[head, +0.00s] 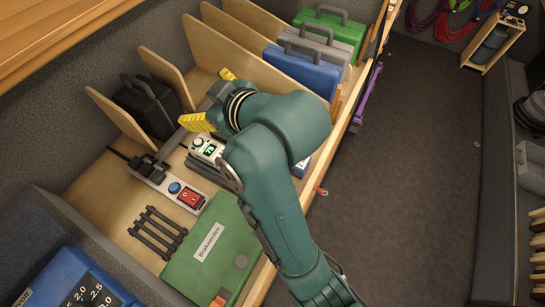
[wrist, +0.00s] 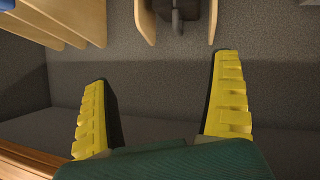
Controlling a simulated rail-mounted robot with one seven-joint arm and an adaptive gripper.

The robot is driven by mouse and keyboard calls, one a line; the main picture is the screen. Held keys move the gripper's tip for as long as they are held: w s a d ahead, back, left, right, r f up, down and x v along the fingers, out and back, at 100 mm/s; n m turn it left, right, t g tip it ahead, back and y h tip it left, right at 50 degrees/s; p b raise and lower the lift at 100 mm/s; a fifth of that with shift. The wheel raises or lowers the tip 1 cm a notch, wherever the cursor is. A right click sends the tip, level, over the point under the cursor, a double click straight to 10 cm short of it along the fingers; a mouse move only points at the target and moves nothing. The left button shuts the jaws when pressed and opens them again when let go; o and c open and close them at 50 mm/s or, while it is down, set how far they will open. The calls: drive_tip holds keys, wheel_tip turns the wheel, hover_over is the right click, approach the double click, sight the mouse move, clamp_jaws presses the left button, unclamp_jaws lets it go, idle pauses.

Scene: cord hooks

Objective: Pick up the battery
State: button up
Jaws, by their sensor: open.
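I cannot clearly make out a battery in either view. A small pale device (head: 207,148) with a lit green display lies on the wooden shelf, just below my gripper in the head view and partly hidden by my arm. My gripper (head: 213,98) is above the shelf near the wooden dividers, its yellow fingers spread wide. In the wrist view my gripper (wrist: 162,68) is open with nothing between the fingers; they face a grey wall. A black case (head: 146,103) stands between dividers left of my gripper; its dark edge shows in the wrist view (wrist: 178,14).
A power strip (head: 160,183) with a red switch, several dark bars (head: 158,230) and a green case (head: 212,252) lie on the shelf (head: 105,185). Blue (head: 300,72), grey and green cases stand between dividers (head: 222,50). The grey floor (head: 410,170) is mostly clear.

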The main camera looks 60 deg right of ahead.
drive_tip(key=s+d+f+g+y, duration=0.1)
drive_tip(key=s+d+f+g, duration=0.25)
drive_tip(key=s, duration=0.35)
drive_tip(key=s+d+f+g+y, duration=0.1)
drive_tip(key=s+d+f+g, duration=0.1)
drive_tip(key=s+f, duration=0.35)
drive_tip(key=s+d+f+g+y, duration=0.2)
drive_tip(key=s+d, duration=0.1)
drive_tip(key=s, duration=0.5)
drive_tip(key=x, duration=0.3)
drive_tip(key=b+x, duration=0.1)
drive_tip(key=x, duration=0.6)
drive_tip(key=shift+d+f+b, duration=0.2)
drive_tip(key=shift+d+b, duration=0.1)
drive_tip(key=shift+d, duration=0.05)
drive_tip(key=shift+d+p+x, duration=0.15)
drive_tip(key=shift+p+x, duration=0.25)
drive_tip(key=shift+x, duration=0.95)
drive_tip(key=shift+d+p+x, duration=0.15)
drive_tip(key=shift+p+x, duration=0.25)
drive_tip(key=shift+x, duration=0.9)
drive_tip(key=shift+w+r, duration=0.1)
drive_tip(key=c, duration=1.4)
